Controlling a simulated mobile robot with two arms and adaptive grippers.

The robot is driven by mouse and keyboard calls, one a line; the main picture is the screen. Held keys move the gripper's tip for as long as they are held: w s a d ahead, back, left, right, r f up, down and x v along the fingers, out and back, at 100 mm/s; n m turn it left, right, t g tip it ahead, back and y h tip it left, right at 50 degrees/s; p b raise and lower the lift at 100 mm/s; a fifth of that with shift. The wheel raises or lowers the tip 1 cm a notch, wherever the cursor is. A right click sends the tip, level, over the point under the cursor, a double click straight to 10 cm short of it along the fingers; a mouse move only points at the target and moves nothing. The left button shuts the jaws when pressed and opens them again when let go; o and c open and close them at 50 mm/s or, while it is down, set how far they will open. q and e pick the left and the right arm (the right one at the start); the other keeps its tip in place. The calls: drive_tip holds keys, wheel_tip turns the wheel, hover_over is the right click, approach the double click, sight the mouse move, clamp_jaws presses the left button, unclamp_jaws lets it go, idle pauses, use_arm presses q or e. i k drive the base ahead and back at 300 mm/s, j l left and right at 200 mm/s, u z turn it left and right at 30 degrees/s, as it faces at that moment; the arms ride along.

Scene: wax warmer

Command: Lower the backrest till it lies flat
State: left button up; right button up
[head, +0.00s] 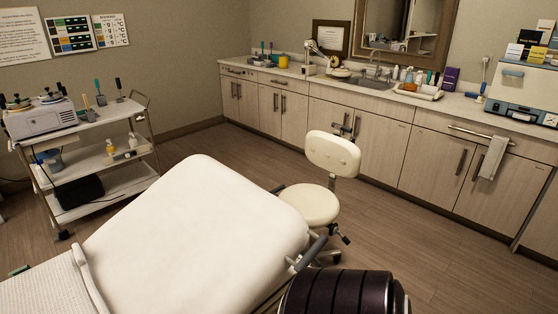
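The treatment bed's padded white backrest (190,225) fills the lower middle of the head view, its far end pointing toward the stool. It appears tilted, but I cannot tell its exact angle. A folded white cover edge (88,281) crosses the bed at the lower left, beside a textured pale section (45,291). A grey bar like a handle (311,253) sticks out at the backrest's right side. Neither of my grippers is in view. A dark ribbed form at the bottom edge, which I cannot identify, hides part of the bed's right side.
A cream stool (309,203) with a small back stands close to the bed's far end. A wheeled trolley (100,158) with a warmer (40,119) is at the left. Cabinets (375,150) line the back wall. The floor (440,245) at the right is clear.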

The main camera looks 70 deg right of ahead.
sight(203, 238)
drive_tip(key=z, duration=1.95)
